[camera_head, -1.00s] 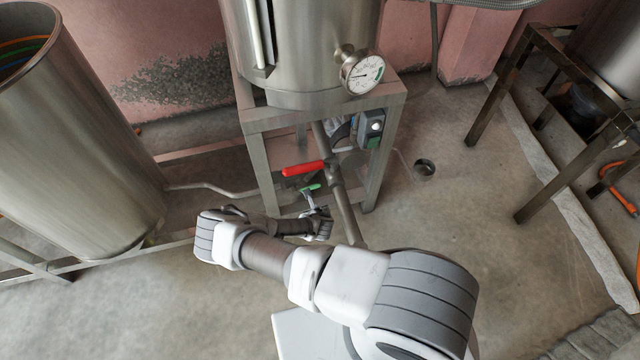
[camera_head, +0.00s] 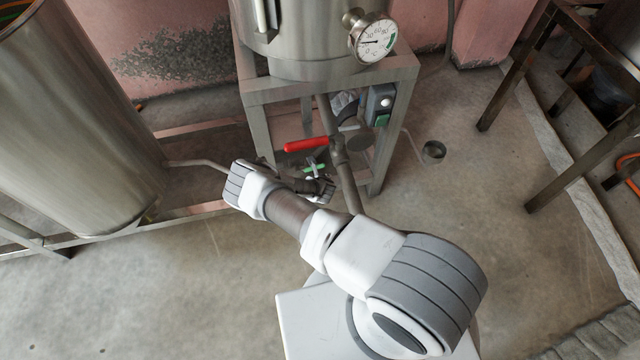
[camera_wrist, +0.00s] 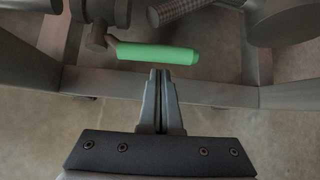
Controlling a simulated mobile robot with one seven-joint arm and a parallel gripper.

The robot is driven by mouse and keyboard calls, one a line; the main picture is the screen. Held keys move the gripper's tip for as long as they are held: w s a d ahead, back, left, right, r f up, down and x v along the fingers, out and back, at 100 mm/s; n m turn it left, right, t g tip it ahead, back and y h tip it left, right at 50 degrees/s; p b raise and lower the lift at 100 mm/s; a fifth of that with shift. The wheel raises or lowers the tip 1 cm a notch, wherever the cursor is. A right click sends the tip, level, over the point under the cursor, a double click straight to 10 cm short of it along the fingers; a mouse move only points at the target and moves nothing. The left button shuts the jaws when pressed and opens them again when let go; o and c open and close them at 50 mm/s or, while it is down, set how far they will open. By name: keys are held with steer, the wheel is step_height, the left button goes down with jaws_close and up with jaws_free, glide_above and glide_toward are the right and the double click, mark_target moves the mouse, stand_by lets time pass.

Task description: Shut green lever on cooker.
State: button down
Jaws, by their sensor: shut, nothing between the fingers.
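The cooker (camera_head: 300,45) is a steel tank on a metal stand at top centre of the head view. Its green lever (camera_head: 314,169) shows small below the red lever, partly hidden by my gripper. In the wrist view the green lever (camera_wrist: 157,53) lies nearly level, joined at its left end to a dark metal valve (camera_wrist: 98,30). My gripper (camera_wrist: 159,73) is shut and empty. In the wrist view its fingertips sit just below the middle of the lever; I cannot tell whether they touch it.
A red lever (camera_head: 306,145) sits on the pipe just above. A dial gauge (camera_head: 372,38) and a switch box (camera_head: 380,105) are on the cooker's right. A large steel vessel (camera_head: 75,120) stands at left. Stand beams cross behind the lever.

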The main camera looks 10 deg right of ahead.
steer(key=shift+w+a+r, duration=0.1)
steer(key=shift+w+r, duration=0.05)
steer(key=shift+r, duration=1)
